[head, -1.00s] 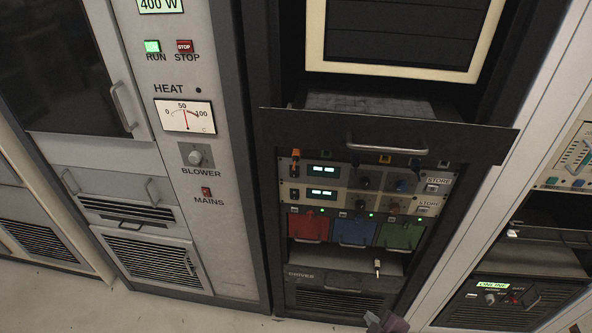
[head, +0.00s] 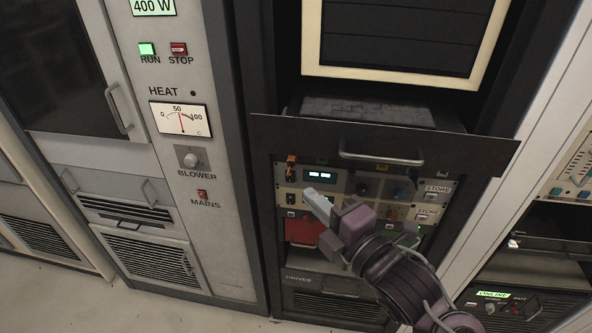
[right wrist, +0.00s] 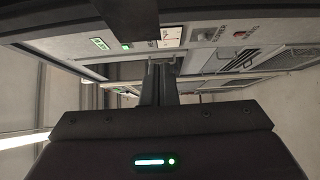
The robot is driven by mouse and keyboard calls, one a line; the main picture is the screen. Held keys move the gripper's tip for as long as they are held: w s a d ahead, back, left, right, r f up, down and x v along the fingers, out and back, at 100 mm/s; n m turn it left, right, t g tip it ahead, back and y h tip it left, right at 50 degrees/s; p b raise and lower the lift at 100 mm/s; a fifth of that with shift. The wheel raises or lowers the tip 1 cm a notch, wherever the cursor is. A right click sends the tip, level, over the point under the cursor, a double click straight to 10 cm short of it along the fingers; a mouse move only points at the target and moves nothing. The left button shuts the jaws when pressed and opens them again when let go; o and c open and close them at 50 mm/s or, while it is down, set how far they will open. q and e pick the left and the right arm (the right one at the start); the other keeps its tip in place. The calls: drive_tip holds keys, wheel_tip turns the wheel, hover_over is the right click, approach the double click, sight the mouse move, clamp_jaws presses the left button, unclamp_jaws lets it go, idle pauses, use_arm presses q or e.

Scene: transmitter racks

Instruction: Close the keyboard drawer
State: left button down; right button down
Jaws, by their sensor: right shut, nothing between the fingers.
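The keyboard drawer (head: 470,150) stands pulled out of the middle rack, below the cream-framed screen. Its dark front panel carries a metal handle (head: 381,156), and the keyboard (head: 368,110) shows behind the panel's top edge. My right gripper (head: 312,200) is in front of the rack, lower than the drawer handle in the head view, and appears apart from the drawer. It is shut and empty, its fingers pointing up and left. In the right wrist view its shut fingers (right wrist: 158,85) show at the middle. My left gripper is not in view.
My right arm hides part of the coloured modules below the drawer; a red module (head: 303,230) still shows. A grey rack with a heat gauge (head: 181,119) stands on the left. Another rack with an open shelf (head: 545,262) is at the right. Pale floor (head: 130,312) is clear at lower left.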

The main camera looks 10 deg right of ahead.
drive_tip(key=p, duration=0.3)
approach(278, 152)
drive_tip(key=w+a, duration=0.2)
drive_tip(key=a, duration=0.1)
drive_tip(key=shift+w+d+p, duration=0.45)
drive_tip(key=shift+w+p, duration=0.2)
drive_tip(key=shift+w, duration=0.2)
drive_tip(key=shift+w+d+f, duration=0.15)
drive_tip(key=shift+w+d, duration=0.05)
drive_tip(key=shift+w, duration=0.25)
drive_tip(key=w+d, duration=0.1)
drive_tip(key=w, duration=0.2)
drive_tip(key=w+b, duration=0.1)
drive_tip(key=w, duration=0.2)
drive_tip(key=w+d+b, duration=0.1)
drive_tip(key=w, duration=0.2)
drive_tip(key=shift+w+d+f, duration=0.1)
drive_tip(key=shift+w+d, duration=0.1)
drive_tip(key=shift+d, duration=0.15)
drive_tip(key=shift+s, duration=0.15)
